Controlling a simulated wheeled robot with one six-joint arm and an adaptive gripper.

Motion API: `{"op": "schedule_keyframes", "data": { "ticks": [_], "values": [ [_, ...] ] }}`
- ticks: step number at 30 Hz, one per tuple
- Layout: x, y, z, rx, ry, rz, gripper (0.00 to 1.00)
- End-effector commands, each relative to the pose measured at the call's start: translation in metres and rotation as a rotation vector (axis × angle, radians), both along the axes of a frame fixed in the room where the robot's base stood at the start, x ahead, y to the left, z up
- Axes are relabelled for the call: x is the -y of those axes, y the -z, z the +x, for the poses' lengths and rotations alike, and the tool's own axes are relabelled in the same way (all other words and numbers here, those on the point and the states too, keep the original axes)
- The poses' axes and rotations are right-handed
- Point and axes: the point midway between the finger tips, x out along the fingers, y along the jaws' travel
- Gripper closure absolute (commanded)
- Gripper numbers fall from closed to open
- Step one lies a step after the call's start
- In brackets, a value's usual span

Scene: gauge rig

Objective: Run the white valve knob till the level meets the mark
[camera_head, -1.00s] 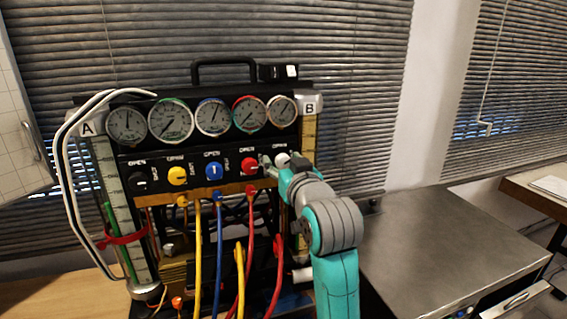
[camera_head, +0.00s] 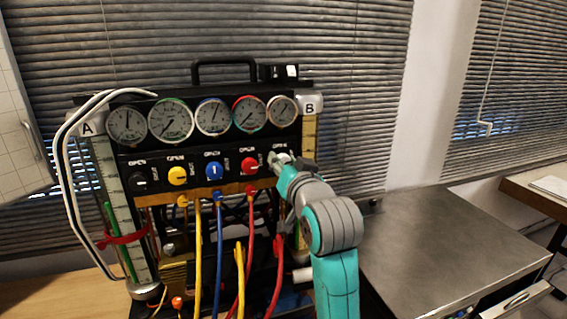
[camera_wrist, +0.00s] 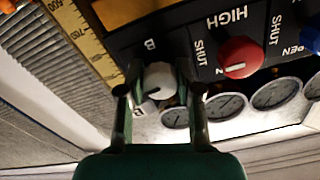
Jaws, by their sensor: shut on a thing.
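The white valve knob (camera_wrist: 159,80) is at the end of the black panel under the label B, with a dark pointer line on its face. My gripper (camera_wrist: 157,84) is shut on it, one finger on each side, in the wrist view. In the head view my gripper (camera_head: 280,159) covers most of the knob at the panel's right end. The B tube (camera_head: 309,135) stands to the right with a yellowish scale; my arm hides its lower part. Its scale (camera_wrist: 82,38) also shows in the wrist view. I cannot make out the level or the mark.
The red knob (camera_head: 249,165) is close to the left of my gripper, then the blue knob (camera_head: 213,171) and yellow knob (camera_head: 177,175). Several gauges sit above and coloured hoses hang below. A metal-topped cabinet (camera_head: 450,235) stands to the right.

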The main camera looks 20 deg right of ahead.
Motion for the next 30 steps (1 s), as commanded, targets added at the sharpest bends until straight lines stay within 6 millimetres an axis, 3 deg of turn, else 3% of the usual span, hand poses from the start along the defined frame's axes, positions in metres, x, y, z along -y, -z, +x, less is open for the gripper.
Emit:
{"op": "schedule_keyframes", "data": {
  "ticks": [7, 17, 18, 21, 30],
  "values": [
    [-0.0001, 0.0002, 0.0000, -0.001, 0.000, 0.148, 1.00],
    [0.0000, 0.0002, 0.0000, -0.001, 0.001, 0.162, 1.00],
    [0.0000, 0.0002, 0.0000, -0.001, 0.001, 0.162, 0.61],
    [0.0000, 0.0002, 0.0000, 0.000, 0.001, 0.161, 0.40],
    [0.0000, 0.0001, -0.0011, 0.000, 0.000, 0.160, 0.40]
  ]
}}
